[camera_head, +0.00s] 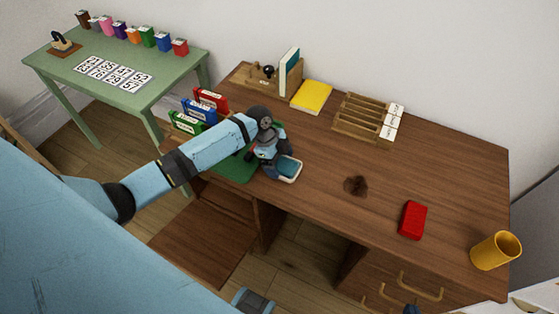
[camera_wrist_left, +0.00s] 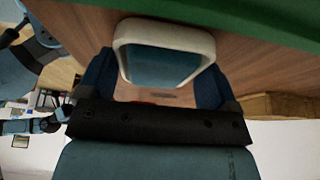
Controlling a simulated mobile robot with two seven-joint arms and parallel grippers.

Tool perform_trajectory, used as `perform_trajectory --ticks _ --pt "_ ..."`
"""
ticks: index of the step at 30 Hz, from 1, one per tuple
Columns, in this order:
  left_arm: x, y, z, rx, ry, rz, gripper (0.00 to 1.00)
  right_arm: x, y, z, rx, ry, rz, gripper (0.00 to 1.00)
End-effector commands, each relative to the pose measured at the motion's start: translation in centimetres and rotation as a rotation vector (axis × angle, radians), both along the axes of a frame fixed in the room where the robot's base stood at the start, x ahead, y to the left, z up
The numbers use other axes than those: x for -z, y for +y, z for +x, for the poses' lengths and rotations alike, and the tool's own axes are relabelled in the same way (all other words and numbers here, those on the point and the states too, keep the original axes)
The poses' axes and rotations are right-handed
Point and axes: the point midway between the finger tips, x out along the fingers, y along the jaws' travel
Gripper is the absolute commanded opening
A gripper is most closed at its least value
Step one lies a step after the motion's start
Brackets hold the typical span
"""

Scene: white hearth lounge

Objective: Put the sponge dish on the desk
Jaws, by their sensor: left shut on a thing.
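The sponge dish (camera_head: 289,169) is a small tray with a pale rim and a teal inside. My left gripper (camera_head: 277,160) is shut on it, over the front left part of the brown wooden desk (camera_head: 325,180), beside a green mat. In the left wrist view the dish (camera_wrist_left: 165,68) sits between the two dark blue fingers. I cannot tell whether it touches the desk top. A small dark tip at the bottom edge of the head view may be my right gripper (camera_head: 411,310); its jaws are not shown.
A dark brown stain (camera_head: 356,185), a red block (camera_head: 412,220) and a yellow cup (camera_head: 496,250) are on the right half. The desk's middle is mostly clear. A green table (camera_head: 120,75) stands back left.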

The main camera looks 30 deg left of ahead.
Motion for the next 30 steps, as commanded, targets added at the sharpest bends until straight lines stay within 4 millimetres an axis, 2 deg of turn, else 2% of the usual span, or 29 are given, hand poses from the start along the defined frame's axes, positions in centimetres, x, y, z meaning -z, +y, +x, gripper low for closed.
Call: perform_trajectory --ticks 8,9,11,20,23,30 --pt "0.1 0.0 0.0 0.001 -0.001 0.0 0.56 0.1 -0.1 0.0 0.002 0.0 0.0 0.0" --pt "0.2 0.0 0.0 0.0 0.0 0.0 0.87 0.1 -0.1 0.0 0.002 0.0 0.0 0.0" --pt "0.2 0.0 0.0 0.001 0.0 0.0 1.0 0.0 -0.1 0.0 0.002 0.001 -0.001 0.0" --pt "-0.3 0.1 0.0 0.0 -0.002 0.0 1.0 -0.1 -0.1 0.0 0.002 0.001 -0.001 0.0" --pt "-1.5 0.6 0.0 0.001 -0.003 0.001 1.0 -0.1 -0.1 0.0 0.002 0.0 -0.001 0.0" --pt "-6.2 2.5 -0.1 0.003 -0.004 0.002 1.0 -0.2 0.0 0.0 0.0 -0.001 -0.002 0.0"
